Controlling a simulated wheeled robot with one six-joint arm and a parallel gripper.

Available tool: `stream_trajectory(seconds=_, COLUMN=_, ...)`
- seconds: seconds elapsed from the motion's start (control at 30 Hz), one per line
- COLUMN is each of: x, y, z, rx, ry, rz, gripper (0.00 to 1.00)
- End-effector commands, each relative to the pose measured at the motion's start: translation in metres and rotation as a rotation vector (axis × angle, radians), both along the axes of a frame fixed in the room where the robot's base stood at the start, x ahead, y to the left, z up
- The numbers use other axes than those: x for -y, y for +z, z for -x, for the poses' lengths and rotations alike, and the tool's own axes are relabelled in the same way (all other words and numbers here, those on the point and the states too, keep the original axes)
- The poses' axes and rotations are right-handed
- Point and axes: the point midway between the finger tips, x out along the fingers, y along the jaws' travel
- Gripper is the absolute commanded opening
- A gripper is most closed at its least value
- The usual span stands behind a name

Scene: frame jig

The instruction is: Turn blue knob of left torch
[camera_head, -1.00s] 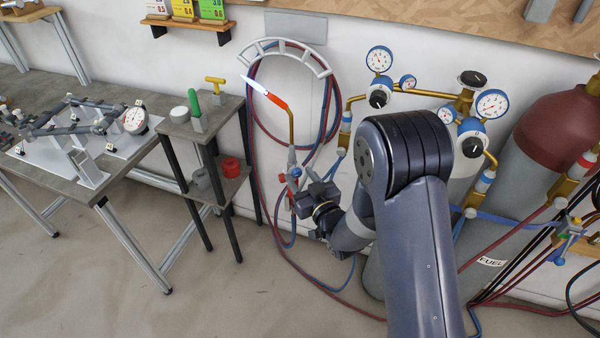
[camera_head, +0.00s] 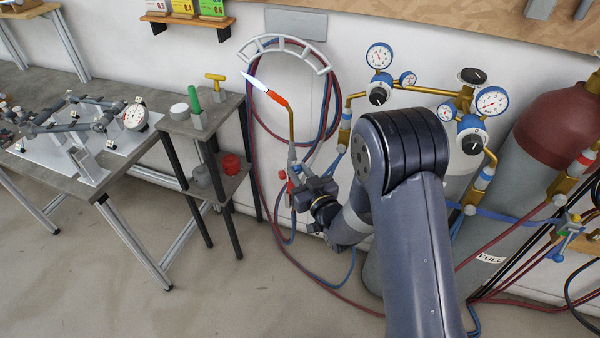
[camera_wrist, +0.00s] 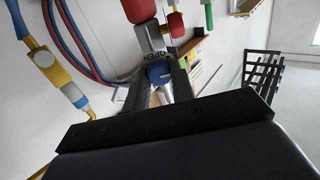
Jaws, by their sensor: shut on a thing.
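The left torch (camera_head: 291,128) stands before the wall hose rack, its brass tube ending in an orange-red tip with a white-blue flame (camera_head: 254,82). Its blue knob (camera_wrist: 158,73) shows between my fingers in the wrist view, beside the lettering "OPEN" on the grey valve body (camera_wrist: 150,40). My gripper (camera_wrist: 160,82) is shut on the blue knob, one finger on each side. In the head view my gripper (camera_head: 301,184) reaches the torch's lower body from the right and partly hides it. A red part (camera_wrist: 139,9) sits just above the valve body in the wrist view.
Red and blue hoses (camera_head: 252,150) hang behind the torch from a curved rack (camera_head: 285,43). Regulators with gauges (camera_head: 379,58) and gas cylinders (camera_head: 560,130) stand to the right. A small side table (camera_head: 222,108) is to the left. The floor in front is clear.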

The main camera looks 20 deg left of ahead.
Motion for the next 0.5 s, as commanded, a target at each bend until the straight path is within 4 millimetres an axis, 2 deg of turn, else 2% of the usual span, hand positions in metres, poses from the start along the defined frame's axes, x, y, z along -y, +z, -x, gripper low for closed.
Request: stream_trajectory(seconds=0.5, x=0.0002, y=-0.0057, z=-0.0008, rx=-0.131, ry=0.0, rz=-0.162, gripper=0.01)
